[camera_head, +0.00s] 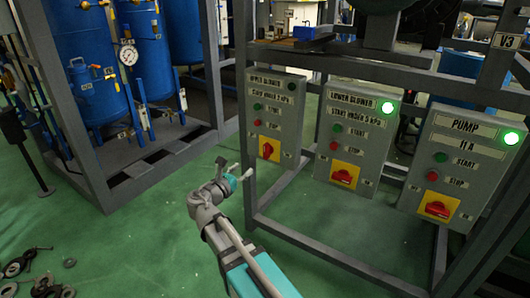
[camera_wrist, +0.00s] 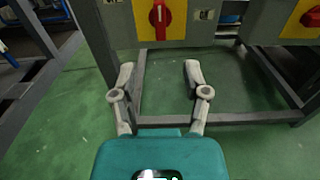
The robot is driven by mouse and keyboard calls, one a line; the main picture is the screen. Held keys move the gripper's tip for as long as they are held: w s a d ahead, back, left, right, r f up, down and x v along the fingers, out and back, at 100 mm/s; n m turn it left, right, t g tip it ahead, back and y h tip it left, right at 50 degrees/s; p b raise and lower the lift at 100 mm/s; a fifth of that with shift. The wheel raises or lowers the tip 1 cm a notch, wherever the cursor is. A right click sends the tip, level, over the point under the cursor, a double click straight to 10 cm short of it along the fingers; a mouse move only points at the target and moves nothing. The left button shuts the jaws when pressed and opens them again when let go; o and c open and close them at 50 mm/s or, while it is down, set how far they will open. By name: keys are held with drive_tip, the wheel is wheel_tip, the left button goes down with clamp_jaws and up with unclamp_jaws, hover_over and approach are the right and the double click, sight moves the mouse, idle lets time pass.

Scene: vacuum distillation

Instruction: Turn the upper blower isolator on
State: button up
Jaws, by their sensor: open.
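The upper blower panel (camera_head: 273,115) is the left of the three grey boxes in the head view. Its isolator (camera_head: 269,150) is a red knob on a yellow plate, low on the panel. In the wrist view the upper blower isolator (camera_wrist: 160,18) shows at the top centre, with its handle upright. My gripper (camera_head: 236,168) is open and empty, left of and a little below the isolator in the head view. In the wrist view the gripper (camera_wrist: 159,70) has its fingers spread below the knob, apart from it.
The lower blower panel (camera_head: 350,135) and pump panel (camera_head: 463,165) stand to the right, each with a lit green lamp. Grey frame bars (camera_head: 315,255) run below the panels. Blue tanks (camera_head: 95,60) stand at left. The green floor around my arm is mostly clear.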

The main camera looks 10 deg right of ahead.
sight(264, 151)
drive_tip(key=x, duration=1.3)
drive_tip(key=shift+w+d, duration=0.2)
drive_tip(key=shift+d, duration=0.05)
clamp_jaws()
